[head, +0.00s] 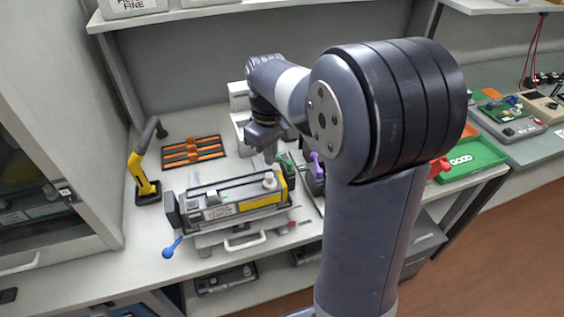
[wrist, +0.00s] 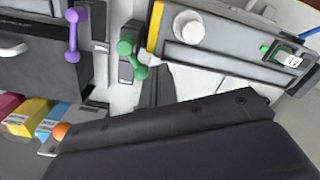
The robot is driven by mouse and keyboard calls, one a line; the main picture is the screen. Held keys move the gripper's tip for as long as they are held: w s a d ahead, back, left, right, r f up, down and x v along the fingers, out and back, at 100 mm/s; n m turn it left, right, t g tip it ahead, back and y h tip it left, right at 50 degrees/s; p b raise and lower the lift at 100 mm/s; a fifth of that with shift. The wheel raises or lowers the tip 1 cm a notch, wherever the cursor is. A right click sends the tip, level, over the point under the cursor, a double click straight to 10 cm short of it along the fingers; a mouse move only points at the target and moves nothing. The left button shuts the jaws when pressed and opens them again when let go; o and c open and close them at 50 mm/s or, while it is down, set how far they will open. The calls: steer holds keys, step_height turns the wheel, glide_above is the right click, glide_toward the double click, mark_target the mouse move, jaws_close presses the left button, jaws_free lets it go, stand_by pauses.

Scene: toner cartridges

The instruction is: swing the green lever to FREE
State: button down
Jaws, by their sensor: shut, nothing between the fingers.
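The green lever (wrist: 131,58) shows in the wrist view as a dumbbell-shaped handle on a dark mount, beside the yellow end of the cartridge unit. In the head view the green lever (head: 286,161) is partly visible at the unit's right end. My gripper (head: 270,157) is shut and empty, pointing down close to the left of the lever. In the wrist view its narrow fingertips (wrist: 149,66) appear next to the lever's lower knob; I cannot tell whether they touch. No FREE marking is readable.
A purple lever (wrist: 73,35) stands left of the green one, and a blue lever (head: 172,246) is at the unit's front left. The grey and yellow cartridge unit (head: 215,214) fills the bench middle.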

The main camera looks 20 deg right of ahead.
steer(key=shift+w, duration=0.1)
steer(key=shift+w+d, duration=0.15)
steer(key=shift+w, duration=0.1)
steer(key=shift+w+d+p, duration=0.35)
steer(key=shift+w+p, duration=0.05)
steer(key=shift+p, duration=0.25)
stand_by(0.4)
steer(key=shift+r, duration=0.1)
step_height(320, 180, up, 7)
steer(key=p, duration=0.6)
steer(key=shift+f, duration=0.2)
step_height(320, 180, down, 7)
steer(key=b, duration=0.6)
